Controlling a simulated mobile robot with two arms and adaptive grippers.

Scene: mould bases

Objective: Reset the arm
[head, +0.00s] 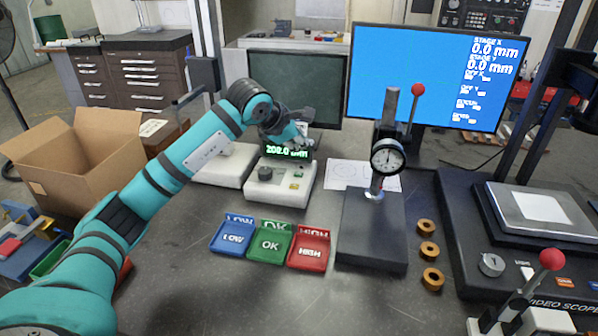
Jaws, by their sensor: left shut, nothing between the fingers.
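My left arm comes in from the lower left. Its gripper (299,128) is over the grey measuring device (280,187) with the green digital readout, in front of the dark monitor. The left gripper is shut and empty, raised above the table (330,290). Its fingers are small and partly merge with the readout behind them. My right gripper does not show.
Blue LOW (232,238), green OK (270,246) and red HIGH (308,252) trays stand mid-table. A dial gauge stand (373,225) and several brass rings (428,250) are right of them. A video scope (530,215) fills the right. An open cardboard box (80,165) is left.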

